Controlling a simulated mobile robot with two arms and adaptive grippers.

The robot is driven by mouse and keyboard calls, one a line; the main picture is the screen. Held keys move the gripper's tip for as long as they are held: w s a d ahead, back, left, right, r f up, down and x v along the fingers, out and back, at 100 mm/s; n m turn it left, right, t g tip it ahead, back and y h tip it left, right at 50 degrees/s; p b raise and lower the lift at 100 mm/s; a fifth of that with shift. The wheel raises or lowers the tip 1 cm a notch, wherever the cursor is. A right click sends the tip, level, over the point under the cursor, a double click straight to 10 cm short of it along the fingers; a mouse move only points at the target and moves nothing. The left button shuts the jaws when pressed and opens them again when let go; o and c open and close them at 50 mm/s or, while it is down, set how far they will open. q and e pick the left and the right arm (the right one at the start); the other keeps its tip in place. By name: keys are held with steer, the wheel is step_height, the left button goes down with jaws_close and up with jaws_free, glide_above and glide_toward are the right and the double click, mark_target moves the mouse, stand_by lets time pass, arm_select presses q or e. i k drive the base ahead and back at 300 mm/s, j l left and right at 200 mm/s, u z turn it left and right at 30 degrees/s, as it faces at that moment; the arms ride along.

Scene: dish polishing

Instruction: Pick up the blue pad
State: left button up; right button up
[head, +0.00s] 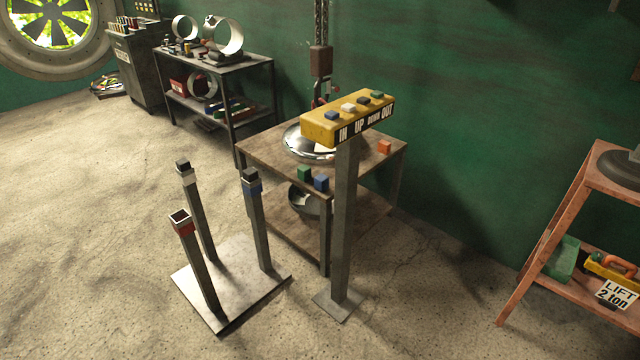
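The blue pad (321,184) is a small blue cube at the near corner of the wooden work table. A green cube (304,174) stands just left of it. An orange-red cube (384,147) sits near the table's right corner. A shiny round metal dish (300,146) lies on the table (262,155), partly hidden by the yellow control box. Neither of my grippers is in view.
A yellow control box (322,128) with several buttons stands on a grey post (343,220) right in front of the table. A metal base (232,285) with three upright posts is at left front. An orange shelf (600,180) is at right. Floor at left is clear.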

mark_target(321, 181)
steer(key=i+j+u, duration=0.1)
steer(key=i+j, duration=1.05)
